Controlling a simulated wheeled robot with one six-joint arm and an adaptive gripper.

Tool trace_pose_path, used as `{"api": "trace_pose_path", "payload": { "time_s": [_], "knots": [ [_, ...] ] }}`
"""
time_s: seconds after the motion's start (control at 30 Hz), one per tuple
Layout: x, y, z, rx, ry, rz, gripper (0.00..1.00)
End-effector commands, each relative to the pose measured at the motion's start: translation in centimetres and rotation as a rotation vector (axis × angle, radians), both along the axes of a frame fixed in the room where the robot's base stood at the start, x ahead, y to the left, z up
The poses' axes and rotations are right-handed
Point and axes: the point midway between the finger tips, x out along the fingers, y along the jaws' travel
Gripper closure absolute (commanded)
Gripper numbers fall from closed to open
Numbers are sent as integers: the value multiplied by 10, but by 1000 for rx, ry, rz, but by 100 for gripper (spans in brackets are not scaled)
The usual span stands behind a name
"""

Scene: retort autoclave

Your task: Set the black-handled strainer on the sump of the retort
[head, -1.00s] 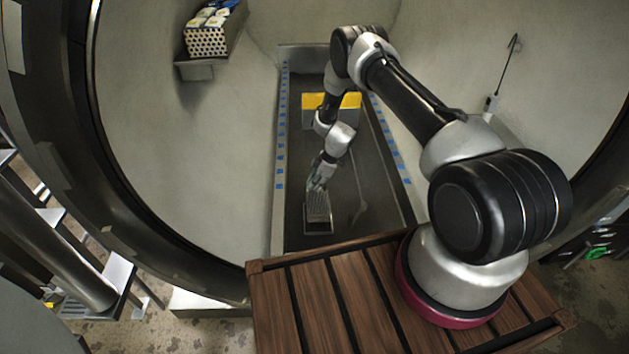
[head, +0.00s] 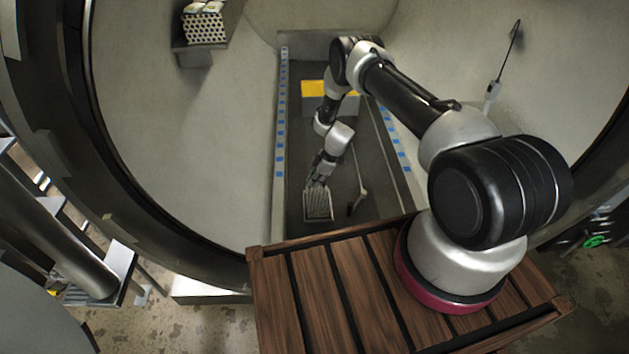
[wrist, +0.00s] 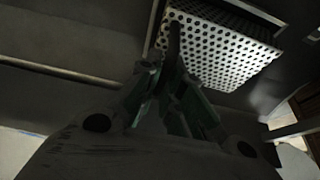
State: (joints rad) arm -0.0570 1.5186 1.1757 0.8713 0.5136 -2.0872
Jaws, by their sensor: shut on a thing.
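The strainer is a pale metal basket full of round holes (head: 318,206), low over the dark floor channel inside the retort. In the wrist view its perforated side (wrist: 215,50) fills the upper middle, with a dark handle (wrist: 174,42) rising from between my fingers. My gripper (head: 318,182) is shut on this handle; its green-grey fingers (wrist: 172,92) also show in the wrist view. I cannot tell whether the basket touches the floor. I cannot make out the sump's opening; the basket may hide it.
A yellow-topped grey box (head: 314,90) stands farther back in the channel. A thin tool (head: 358,188) lies right of the basket. Blue-marked rails (head: 280,140) edge the channel. A shelf with packets (head: 205,28) is on the left wall, a hanging probe (head: 492,92) on the right.

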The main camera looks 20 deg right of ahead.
Motion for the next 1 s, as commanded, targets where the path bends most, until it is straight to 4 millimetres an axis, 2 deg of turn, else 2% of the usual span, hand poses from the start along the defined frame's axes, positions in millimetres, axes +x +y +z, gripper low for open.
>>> {"api": "trace_pose_path", "payload": {
  "time_s": [1.0],
  "knots": [
    [0, 0, -6, 0, 0, 0, 100]
  ]
}}
